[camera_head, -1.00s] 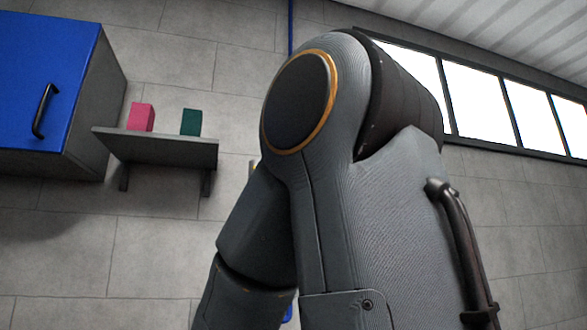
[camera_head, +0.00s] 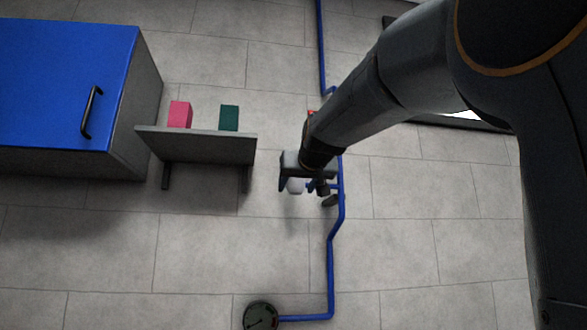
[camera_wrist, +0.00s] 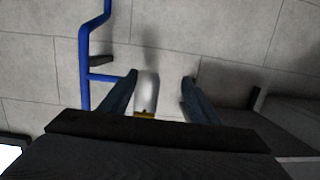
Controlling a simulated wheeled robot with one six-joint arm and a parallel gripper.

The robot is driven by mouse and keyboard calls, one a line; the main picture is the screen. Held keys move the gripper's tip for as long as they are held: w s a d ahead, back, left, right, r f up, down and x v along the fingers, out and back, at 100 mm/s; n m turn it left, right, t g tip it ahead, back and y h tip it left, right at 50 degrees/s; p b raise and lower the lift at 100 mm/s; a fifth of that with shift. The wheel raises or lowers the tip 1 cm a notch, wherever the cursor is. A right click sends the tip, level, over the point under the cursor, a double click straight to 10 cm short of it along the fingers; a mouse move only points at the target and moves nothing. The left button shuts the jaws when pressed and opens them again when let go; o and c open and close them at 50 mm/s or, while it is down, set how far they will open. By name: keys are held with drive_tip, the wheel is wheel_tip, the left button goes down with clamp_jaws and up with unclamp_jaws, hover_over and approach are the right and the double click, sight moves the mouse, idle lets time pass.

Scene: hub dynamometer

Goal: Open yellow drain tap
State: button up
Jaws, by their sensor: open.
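My gripper (camera_wrist: 159,77) is open, with a dark finger on either side in the wrist view. A pale, rounded cylinder (camera_wrist: 147,92) shows between the fingers, nearer the left one. A small yellow part (camera_wrist: 145,115) shows at its near end, mostly hidden by my gripper's dark body; it may be the yellow drain tap, but I cannot tell its handle position. In the head view my gripper (camera_head: 302,186) is at the blue pipe against the tiled wall, with the pale piece (camera_head: 295,186) by its fingers. No yellow is clear there. Contact cannot be told.
The blue pipe (camera_head: 331,270) runs down to a round dark gauge (camera_head: 261,316). A grey shelf (camera_head: 200,146) with a pink block (camera_head: 180,114) and a green block (camera_head: 229,118) is left of my gripper. A blue cabinet (camera_head: 60,85) is farther left. A dark lever (camera_wrist: 103,60) sits by the pipe.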

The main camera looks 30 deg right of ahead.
drive_tip(key=s+d+r+t+h, duration=0.1)
drive_tip(key=s+r+t, duration=0.15)
drive_tip(key=r, duration=0.65)
drive_tip(key=p+x, duration=0.3)
drive_tip(key=x, duration=0.4)
drive_tip(key=shift+g, duration=0.45)
drive_tip(key=shift+d, duration=0.15)
drive_tip(key=c, duration=1.1)
drive_tip(key=shift+o, duration=0.2)
drive_tip(key=shift+f, duration=0.1)
